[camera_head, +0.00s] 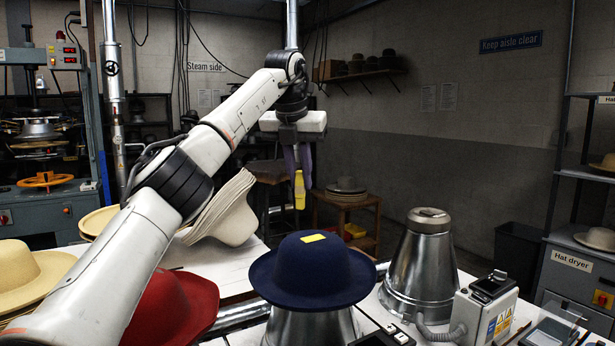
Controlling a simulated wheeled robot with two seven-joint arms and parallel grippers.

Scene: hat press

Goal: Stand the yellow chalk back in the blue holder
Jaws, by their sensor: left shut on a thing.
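My left gripper (299,170) is held high in the middle of the view, pointing down. It is shut on the yellow chalk (299,191), which hangs upright below the fingers, clear of everything under it. A navy blue hat (312,273) sits on a metal form below, with a small flat yellow piece (313,238) on its crown. I cannot make out a blue holder. My right gripper is not in view.
A metal hat form (420,262) and a grey control box (485,312) stand right of the navy hat. A red hat (175,303), a tilted cream hat stack (225,213) and a cream hat (28,278) stand on the left. Bare white bench (232,262) shows between.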

